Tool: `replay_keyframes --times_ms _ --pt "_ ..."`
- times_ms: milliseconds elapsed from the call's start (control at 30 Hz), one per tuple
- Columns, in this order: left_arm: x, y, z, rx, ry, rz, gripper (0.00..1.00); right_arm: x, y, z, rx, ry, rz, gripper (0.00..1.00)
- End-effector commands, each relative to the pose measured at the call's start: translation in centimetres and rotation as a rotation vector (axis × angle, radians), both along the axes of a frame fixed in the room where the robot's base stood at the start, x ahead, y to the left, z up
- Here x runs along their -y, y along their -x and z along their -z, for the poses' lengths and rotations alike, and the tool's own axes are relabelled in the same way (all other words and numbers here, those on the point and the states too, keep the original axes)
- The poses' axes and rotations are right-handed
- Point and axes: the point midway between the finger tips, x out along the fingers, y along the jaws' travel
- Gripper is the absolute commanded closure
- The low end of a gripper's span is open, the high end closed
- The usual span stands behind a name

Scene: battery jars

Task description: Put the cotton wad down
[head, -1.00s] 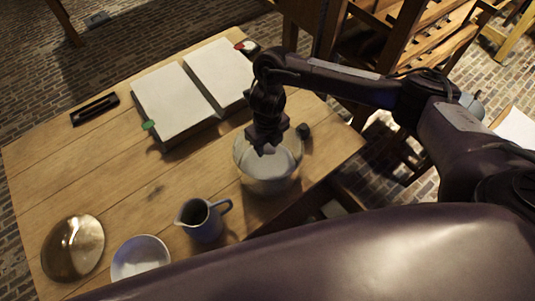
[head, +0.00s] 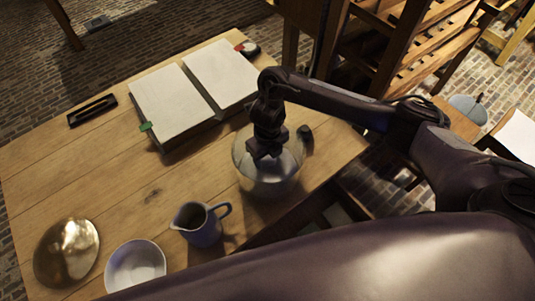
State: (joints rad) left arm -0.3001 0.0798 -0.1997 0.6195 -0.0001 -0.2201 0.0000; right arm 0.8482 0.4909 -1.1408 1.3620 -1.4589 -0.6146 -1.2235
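My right gripper (head: 265,150) points down at the mouth of a glass jar (head: 268,183) near the table's right edge. Its fingers are small and dark, and I cannot tell whether they are open or shut. I cannot make out the cotton wad; it may be hidden by the gripper or by the jar's cloudy reflections. My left gripper is not in view.
A blue-grey jug (head: 199,225) stands in front of the jar, with a white bowl (head: 135,265) and a brass dish (head: 66,252) to its left. An open book (head: 172,102) lies behind. A small dark object (head: 304,135) is beside the jar.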

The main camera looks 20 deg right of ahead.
Motion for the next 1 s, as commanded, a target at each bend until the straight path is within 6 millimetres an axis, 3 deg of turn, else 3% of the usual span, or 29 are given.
replay_keyframes --times_ms 400,800,1000 --pt "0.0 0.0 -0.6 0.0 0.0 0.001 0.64 0.0 0.0 -0.6 0.0 0.0 0.0 0.39" --pt "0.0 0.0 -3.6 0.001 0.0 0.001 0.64 0.1 -0.2 -8.5 0.006 0.003 -0.004 0.39" --pt "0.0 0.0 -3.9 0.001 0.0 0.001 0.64 0.0 -0.1 -11.2 0.004 0.002 -0.002 0.39"
